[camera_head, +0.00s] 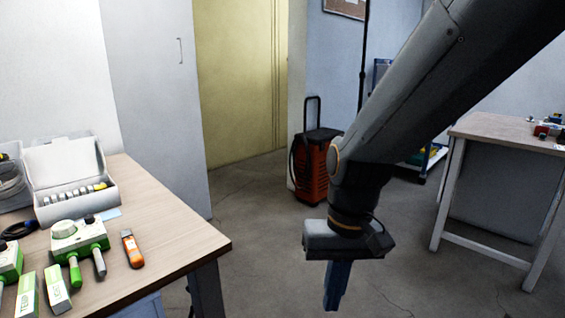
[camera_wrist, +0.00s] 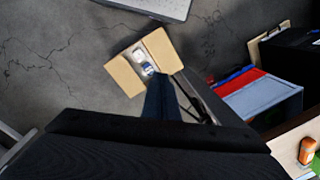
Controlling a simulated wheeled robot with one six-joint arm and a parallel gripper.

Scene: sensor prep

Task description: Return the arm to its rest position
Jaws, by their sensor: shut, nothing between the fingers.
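My gripper (camera_head: 334,302) hangs pointing down over open floor in the head view, to the right of the wooden workbench (camera_head: 190,238). Its blue-grey fingers are closed together with nothing held. My arm reaches in from the upper right of that view. In the wrist view my gripper (camera_wrist: 159,82) points down towards the floor, and its fingertips overlap the near side of an open cardboard box in the picture.
The cardboard box (camera_wrist: 124,76) on the cracked floor holds small white and blue items. Red and blue bins (camera_wrist: 262,95) stand to its right. The workbench carries green-and-white devices (camera_head: 80,237) and an orange tool (camera_head: 132,249).

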